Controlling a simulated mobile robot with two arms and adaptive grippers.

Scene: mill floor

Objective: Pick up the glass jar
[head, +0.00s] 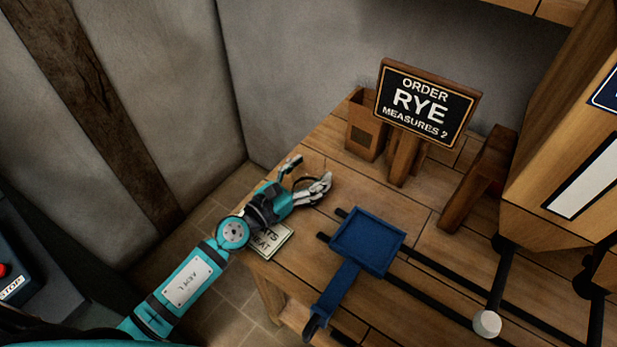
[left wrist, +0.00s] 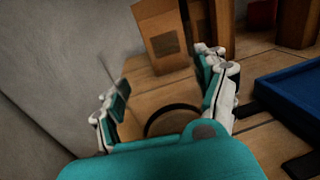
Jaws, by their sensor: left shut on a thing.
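My left gripper (head: 310,173) is over the near left corner of the wooden table, its two fingers spread wide around the glass jar. It also shows in the left wrist view (left wrist: 165,85). The glass jar is so clear that I make out only a dark curved rim (left wrist: 172,108) between the fingers; its walls are hard to see. The gripper is shut on it. I cannot tell whether the jar touches the table. My right gripper is not in view.
A wooden box (head: 366,126) and a sign reading "ORDER RYE MEASURES 2" (head: 425,104) stand behind on the table (head: 414,211). A blue tray (head: 368,241) sits right of the gripper near dark rails. A printed card (head: 272,243) lies by the table edge. Walls close the back left.

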